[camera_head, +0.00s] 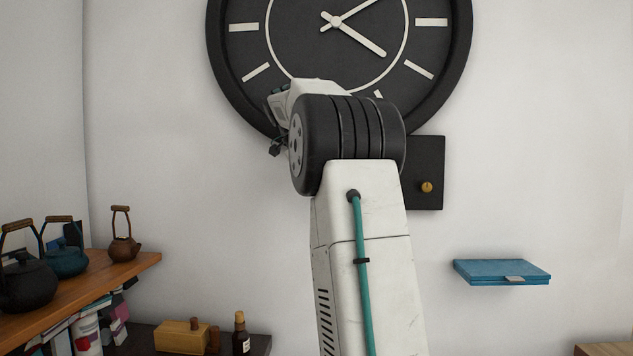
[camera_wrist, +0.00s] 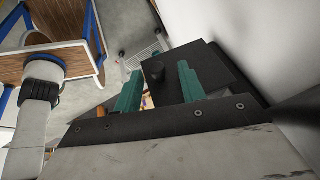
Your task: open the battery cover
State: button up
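The battery cover looks to be the black square panel (camera_head: 432,165) just below the large black wall clock (camera_head: 462,40), with a small brass-coloured knob (camera_head: 427,187) on it. My arm hides its left part. In the wrist view a black panel (camera_wrist: 205,68) stands against the wall, with a short dark knob (camera_wrist: 154,70) in front of it. My gripper (camera_wrist: 160,72) is open, its two green fingers apart on either side of the knob in the picture. I cannot tell whether either finger touches it. The head view does not show the fingers clearly.
A blue wall shelf or box (camera_head: 500,271) juts out at right. A wooden shelf (camera_head: 140,262) at left holds several teapots, including a brown one (camera_head: 123,246). Below are a wooden box (camera_head: 181,337) and a dark bottle (camera_head: 241,335). The wall (camera_head: 540,150) right of the panel is bare.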

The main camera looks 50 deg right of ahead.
jog(key=shift+w+a, duration=0.15)
jog(key=shift+a, duration=0.05)
jog(key=v, duration=0.7)
jog(key=shift+r, duration=0.35)
jog(key=shift+w+a, duration=0.15)
jog(key=shift+a, duration=0.05)
